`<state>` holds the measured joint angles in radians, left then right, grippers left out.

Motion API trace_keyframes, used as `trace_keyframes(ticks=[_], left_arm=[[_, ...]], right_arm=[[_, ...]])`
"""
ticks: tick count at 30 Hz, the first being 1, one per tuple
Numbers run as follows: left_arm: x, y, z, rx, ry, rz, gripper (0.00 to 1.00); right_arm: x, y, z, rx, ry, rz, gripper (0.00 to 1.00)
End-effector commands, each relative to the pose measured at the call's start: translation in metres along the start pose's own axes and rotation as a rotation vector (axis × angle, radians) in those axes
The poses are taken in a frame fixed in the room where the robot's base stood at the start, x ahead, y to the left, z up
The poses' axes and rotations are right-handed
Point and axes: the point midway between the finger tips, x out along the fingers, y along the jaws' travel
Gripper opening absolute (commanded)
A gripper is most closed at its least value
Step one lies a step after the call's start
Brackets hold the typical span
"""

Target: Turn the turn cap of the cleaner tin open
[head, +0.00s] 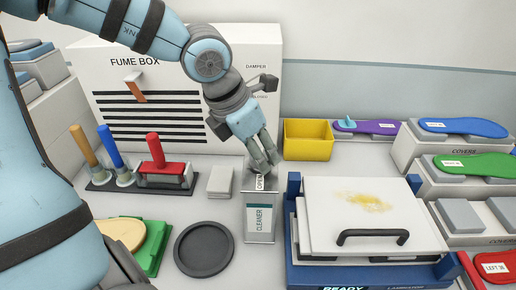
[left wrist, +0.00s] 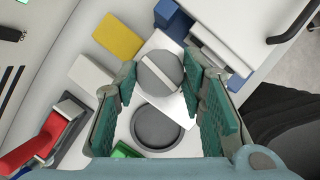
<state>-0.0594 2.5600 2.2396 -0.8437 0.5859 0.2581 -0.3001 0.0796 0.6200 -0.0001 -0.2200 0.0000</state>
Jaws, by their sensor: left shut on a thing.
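The cleaner tin (head: 261,225) stands upright at the middle of the bench in the head view, with a CLEANER label on its front and the word OPEN near its top. My left gripper (head: 267,163) points down at the top of the tin, and its fingers hide the cap there. In the left wrist view the grey round turn cap (left wrist: 160,73) with a light bar across it lies between the fingertips of my left gripper (left wrist: 163,80), which is shut on it. How far the cap is turned cannot be told. My right gripper is not in view.
A blue-framed press with a white lid (head: 330,215) and black handle stands close right of the tin. A dark round dish (head: 204,250) lies to its left. A light block (head: 221,182), yellow bin (head: 308,140) and red-handled tool (head: 155,150) stand behind. The fume box (head: 245,60) is at the back.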

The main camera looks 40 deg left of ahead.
Motion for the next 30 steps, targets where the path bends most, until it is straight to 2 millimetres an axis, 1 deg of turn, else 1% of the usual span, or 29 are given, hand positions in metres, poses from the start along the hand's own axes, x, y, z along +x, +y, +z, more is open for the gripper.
trace_keyframes(ticks=[2, 3, 6, 14, 17, 20, 25, 27, 30], left_arm=[[0.001, -0.001, -0.002, 0.0, 0.005, -0.002, 0.09], [0.001, -0.001, -0.002, 0.0, 0.005, -0.002, 0.42], [0.001, -0.001, -0.001, 0.0, 0.004, -0.002, 0.57], [0.0, 0.0, 0.0, 0.001, 0.001, -0.001, 0.57], [-0.006, 0.0, 0.0, 0.0, -0.001, 0.0, 0.57], [-0.024, 0.0, 0.001, 0.0, -0.004, 0.001, 0.57], [-0.06, 0.001, 0.0, 0.0, -0.004, -0.001, 0.57], [-0.07, 0.001, -0.001, 0.0, -0.002, -0.002, 0.57], [-0.075, 0.001, -0.002, 0.001, 0.0, -0.004, 0.57]], right_arm=[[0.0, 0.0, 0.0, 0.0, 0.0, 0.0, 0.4], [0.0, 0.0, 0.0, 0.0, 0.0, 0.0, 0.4], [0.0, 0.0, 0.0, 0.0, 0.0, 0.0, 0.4], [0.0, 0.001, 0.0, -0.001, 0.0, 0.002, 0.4], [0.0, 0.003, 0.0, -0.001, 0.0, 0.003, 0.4], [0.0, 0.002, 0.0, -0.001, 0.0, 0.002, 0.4], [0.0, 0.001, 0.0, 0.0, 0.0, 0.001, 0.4], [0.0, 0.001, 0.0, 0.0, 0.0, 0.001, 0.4], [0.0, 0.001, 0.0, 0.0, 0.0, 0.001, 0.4]])
